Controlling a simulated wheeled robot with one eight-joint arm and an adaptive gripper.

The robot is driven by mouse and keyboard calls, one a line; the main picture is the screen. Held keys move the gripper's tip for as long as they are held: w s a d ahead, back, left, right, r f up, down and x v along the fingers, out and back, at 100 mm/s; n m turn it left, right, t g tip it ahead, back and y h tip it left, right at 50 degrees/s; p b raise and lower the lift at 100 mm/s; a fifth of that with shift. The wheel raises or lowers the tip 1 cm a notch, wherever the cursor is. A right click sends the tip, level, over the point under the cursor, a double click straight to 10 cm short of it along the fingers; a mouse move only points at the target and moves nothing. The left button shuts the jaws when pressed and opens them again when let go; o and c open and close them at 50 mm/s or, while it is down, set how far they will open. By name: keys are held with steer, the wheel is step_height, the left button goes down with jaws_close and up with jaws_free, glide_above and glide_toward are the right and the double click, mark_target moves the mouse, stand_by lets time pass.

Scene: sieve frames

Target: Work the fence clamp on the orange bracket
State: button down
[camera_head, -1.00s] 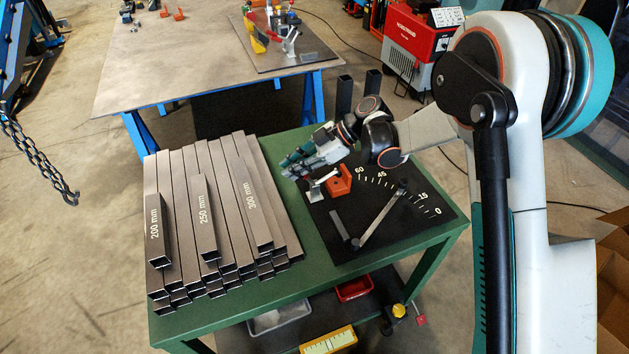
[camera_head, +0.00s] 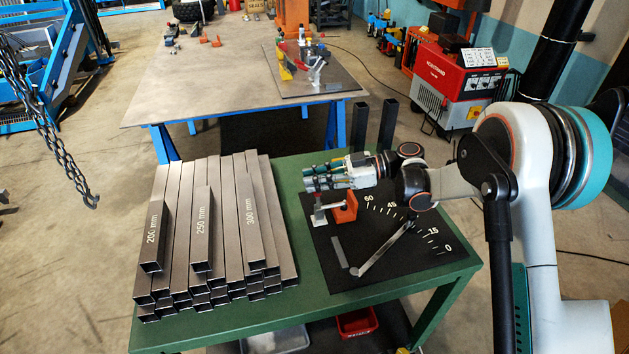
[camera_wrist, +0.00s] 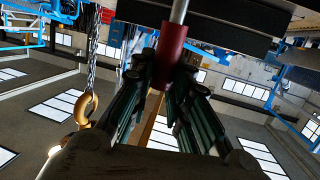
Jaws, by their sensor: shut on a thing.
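In the head view the fingers hide most of this handle.
Stacked steel tubes (camera_head: 205,240) fill the table's left side. A pivoted metal arm (camera_head: 385,250) and a short bar (camera_head: 339,251) lie on the marked black plate (camera_head: 420,262). Two dark upright tubes (camera_head: 388,124) stand behind the table. A second workbench (camera_head: 215,85) is farther back.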

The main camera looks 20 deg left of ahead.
steer(key=shift+d, duration=0.1)
steer(key=c, duration=1.5)
jaws_free()
steer(key=shift+w, duration=0.1)
steer(key=v, duration=1.2)
